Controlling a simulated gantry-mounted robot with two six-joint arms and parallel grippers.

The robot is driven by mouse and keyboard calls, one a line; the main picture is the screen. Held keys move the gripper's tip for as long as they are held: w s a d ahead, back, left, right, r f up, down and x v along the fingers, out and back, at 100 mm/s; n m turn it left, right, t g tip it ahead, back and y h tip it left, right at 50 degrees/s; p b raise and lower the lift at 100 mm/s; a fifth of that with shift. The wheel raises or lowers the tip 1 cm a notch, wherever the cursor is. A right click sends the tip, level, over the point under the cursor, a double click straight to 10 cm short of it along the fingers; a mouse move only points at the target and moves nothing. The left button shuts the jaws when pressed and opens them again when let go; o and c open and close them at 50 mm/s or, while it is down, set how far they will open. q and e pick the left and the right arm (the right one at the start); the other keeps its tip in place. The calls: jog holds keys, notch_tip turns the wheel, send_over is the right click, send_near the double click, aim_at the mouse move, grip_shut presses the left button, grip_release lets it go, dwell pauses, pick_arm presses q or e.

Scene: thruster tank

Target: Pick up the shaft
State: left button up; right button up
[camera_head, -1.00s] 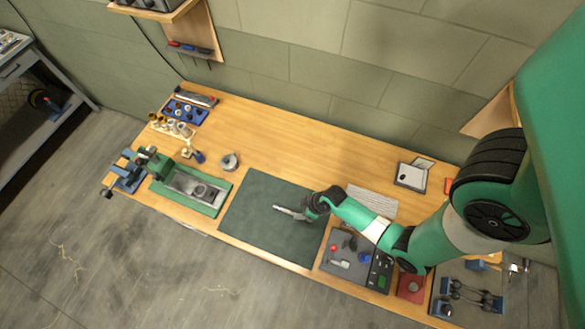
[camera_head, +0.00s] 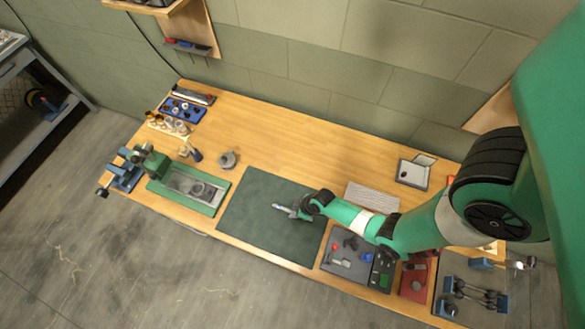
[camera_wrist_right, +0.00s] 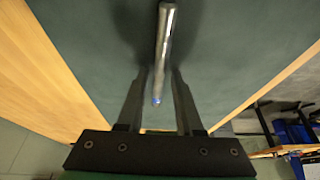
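The shaft is a thin grey metal rod (camera_head: 280,207) on the dark green mat (camera_head: 255,225). In the right wrist view the shaft (camera_wrist_right: 164,45) runs lengthwise, with a bluish near end. My right gripper (camera_head: 291,211) is over the mat at the shaft's right end. In the wrist view my right gripper (camera_wrist_right: 160,70) has its fingers apart, one on each side of the shaft's near part. They look open, with a small gap to the shaft. I cannot tell how high the fingertips are above the mat. My left gripper is not in view.
A green vise-like fixture (camera_head: 160,185) stands left of the mat, with a small grey round part (camera_head: 228,160) near it. A grey tray (camera_head: 347,268) with small parts lies right of the mat. My right arm covers part of the right side. The table's back middle is clear.

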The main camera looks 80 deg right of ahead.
grip_shut()
dwell(1.1)
